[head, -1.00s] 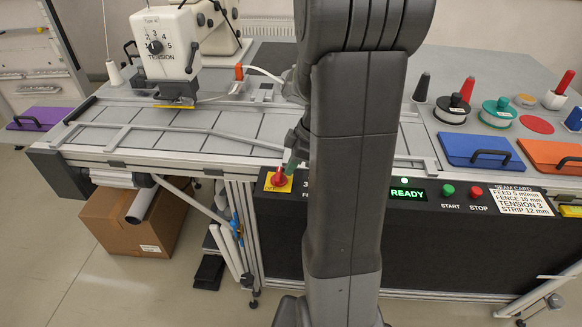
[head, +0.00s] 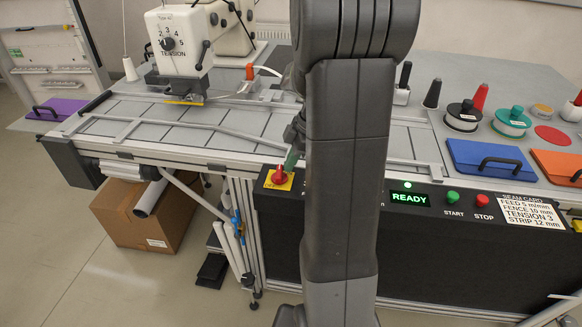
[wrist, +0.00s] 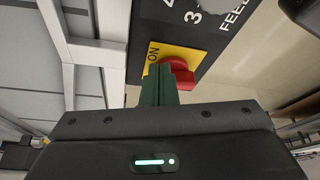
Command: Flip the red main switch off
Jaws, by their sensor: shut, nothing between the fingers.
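The red main switch (head: 280,176) is a red knob on a yellow plate (head: 270,184) at the left end of the black front panel. In the wrist view the red knob (wrist: 184,76) sits just beyond and right of the fingertips, and "ON" is readable on the yellow plate (wrist: 196,55). My gripper (head: 292,160) has green fingers, closed together and empty, just above the switch in the head view. The fingers (wrist: 158,85) overlap the knob's left side in the wrist view; I cannot tell whether they touch it. My arm hides part of the panel.
A lit green READY display (head: 409,198), a green START button (head: 453,197) and a red STOP button (head: 482,200) are further right on the panel. The bench edge and a metal rail (head: 190,127) lie behind the switch. A cardboard box (head: 130,228) stands on the floor at left.

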